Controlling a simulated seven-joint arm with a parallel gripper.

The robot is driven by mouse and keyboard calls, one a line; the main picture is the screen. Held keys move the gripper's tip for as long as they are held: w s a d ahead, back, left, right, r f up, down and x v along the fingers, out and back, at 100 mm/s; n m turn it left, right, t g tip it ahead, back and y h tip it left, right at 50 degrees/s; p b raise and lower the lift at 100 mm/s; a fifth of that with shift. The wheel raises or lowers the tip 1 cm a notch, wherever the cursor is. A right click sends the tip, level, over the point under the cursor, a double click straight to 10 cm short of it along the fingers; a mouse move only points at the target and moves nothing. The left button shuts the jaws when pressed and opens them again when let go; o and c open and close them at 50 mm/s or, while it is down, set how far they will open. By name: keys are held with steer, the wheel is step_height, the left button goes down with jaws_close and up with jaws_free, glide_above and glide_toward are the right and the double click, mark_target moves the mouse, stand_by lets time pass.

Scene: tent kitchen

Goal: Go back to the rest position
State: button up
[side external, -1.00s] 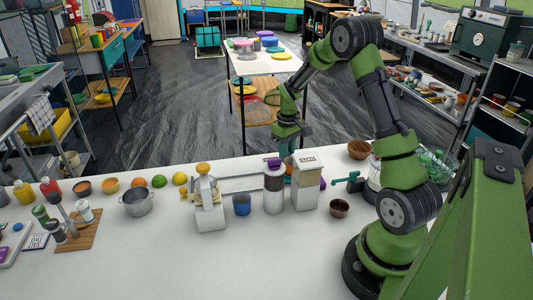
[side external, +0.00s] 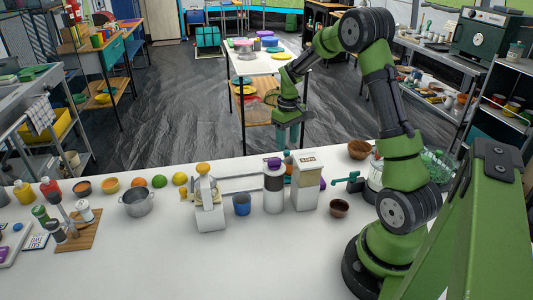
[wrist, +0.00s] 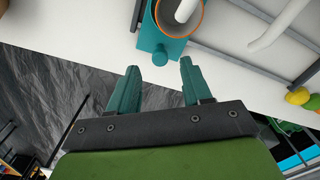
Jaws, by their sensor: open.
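My gripper (side external: 288,138) hangs over the far edge of the white counter (side external: 200,262), behind the canisters in the side view. In the wrist view its two teal fingers (wrist: 160,70) stand apart with nothing between them. A teal holder (wrist: 160,47) with an orange-rimmed opening lies just beyond the fingertips in that view, apart from them. In the side view the canisters partly hide an orange and teal thing (side external: 288,167) below the gripper.
A white and dark canister (side external: 273,190) and a white box (side external: 306,185) stand in front of the gripper. A blue cup (side external: 242,204), a grey pot (side external: 138,202) and a brown bowl (side external: 339,208) share the counter. The counter's front is clear.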

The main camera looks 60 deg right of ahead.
steer(key=shift+r, duration=1.05)
steer(key=s+a+r+m+t, duration=0.1)
steer(key=a+r, duration=0.1)
steer(key=a, duration=0.3)
steer(key=s+a+r+m+t, duration=0.1)
steer(key=s+a+r, duration=0.1)
steer(key=a, duration=0.3)
steer(key=s+a+r+m+t, duration=0.1)
steer(key=s+a+r, duration=0.1)
steer(key=a+r, duration=0.2)
steer(key=shift+s+a+r, duration=0.1)
steer(key=shift+a+r, duration=0.1)
steer(key=shift+a, duration=0.35)
steer(key=s+a+r+n+t+y, duration=0.1)
steer(key=s+a+r+t, duration=0.1)
steer(key=a, duration=0.4)
steer(key=s+a+r+n+t+y, duration=0.1)
steer(key=s+a+r+t, duration=0.1)
steer(key=s+a+r, duration=0.2)
steer(key=shift+s+a+r, duration=0.15)
steer(key=shift+s+a, duration=0.7)
steer(key=shift+s, duration=0.3)
